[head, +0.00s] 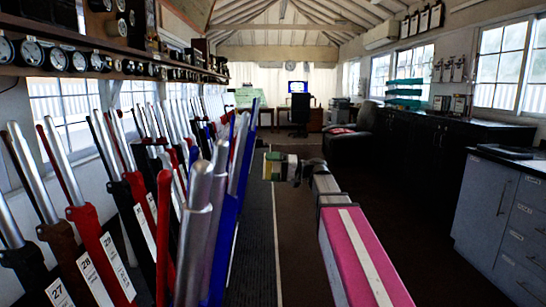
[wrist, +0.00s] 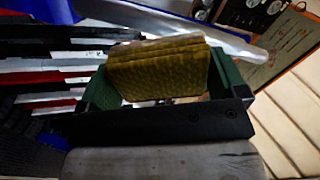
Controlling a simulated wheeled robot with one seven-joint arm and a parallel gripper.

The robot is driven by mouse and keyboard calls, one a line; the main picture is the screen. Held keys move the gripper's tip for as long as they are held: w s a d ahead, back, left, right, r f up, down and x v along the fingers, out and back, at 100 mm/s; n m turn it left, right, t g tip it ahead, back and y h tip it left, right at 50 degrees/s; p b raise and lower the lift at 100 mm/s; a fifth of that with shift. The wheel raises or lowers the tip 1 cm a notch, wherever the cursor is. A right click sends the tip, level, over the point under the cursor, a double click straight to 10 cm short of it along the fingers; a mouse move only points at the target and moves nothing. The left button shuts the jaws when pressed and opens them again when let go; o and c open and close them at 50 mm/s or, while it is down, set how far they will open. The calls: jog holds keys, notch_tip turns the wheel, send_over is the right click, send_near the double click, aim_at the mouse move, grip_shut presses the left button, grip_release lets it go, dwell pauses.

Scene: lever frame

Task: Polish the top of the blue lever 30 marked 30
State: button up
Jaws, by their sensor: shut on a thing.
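My gripper (head: 272,167) reaches out over the aisle just right of the lever row in the head view. In the wrist view its green fingers are shut on a yellow, textured sponge or folded cloth (wrist: 158,70). A blue lever (head: 228,225) with a bright handle stands left of my gripper in the head view. Its number is not readable, so I cannot tell whether it is lever 30. In the wrist view a silvery lever handle (wrist: 222,42) slants behind the cloth. I cannot tell whether they touch.
Levers with plates 27, 28 and 29 (head: 108,247) stand at the near left. A shelf of round instruments (head: 78,60) runs above them. Grey cabinets (head: 490,215) line the right. A dark chair (head: 350,135) stands farther back. The floor between is open.

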jog(key=shift+y, duration=0.8)
jog(key=r, duration=0.3)
jog(key=w+r, duration=0.1)
jog(key=shift+w+d+r, duration=0.1)
jog(key=shift+d+r, duration=0.1)
jog(key=shift+d, duration=0.15)
jog(key=shift+x, duration=2.9)
jog(key=shift+x, duration=0.95)
notch_tip(320, 180, up, 7)
jog(key=d, duration=0.1)
jog(key=shift+d, duration=0.3)
jog(key=shift+r, duration=0.1)
notch_tip(320, 180, down, 7)
jog(key=a, duration=0.1)
jog(key=shift+a, duration=0.4)
